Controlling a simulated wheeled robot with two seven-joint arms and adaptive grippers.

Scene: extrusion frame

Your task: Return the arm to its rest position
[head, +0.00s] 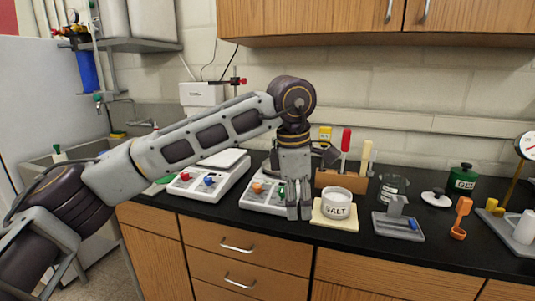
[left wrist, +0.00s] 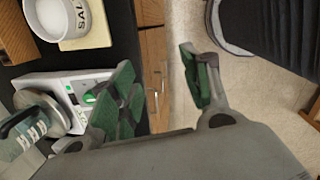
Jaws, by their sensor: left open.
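My left arm reaches in from the left in the head view. My left gripper (head: 298,212) points down at the front edge of the black counter, just left of the white salt jar (head: 337,204). In the left wrist view the left gripper (left wrist: 165,90) is open, its green-padded fingers wide apart with nothing between them. Drawer fronts and floor show beyond the fingers. The salt jar also shows in the left wrist view (left wrist: 58,18), apart from the fingers. My right gripper is in neither view.
The black counter (head: 400,250) holds a white scale (head: 212,175), a second scale (head: 260,197) partly behind my gripper, a wooden tool block (head: 342,181), a grey tray (head: 398,228), an orange scoop (head: 460,216) and a green-lidded jar (head: 463,178). Wooden cabinets (head: 380,18) hang above.

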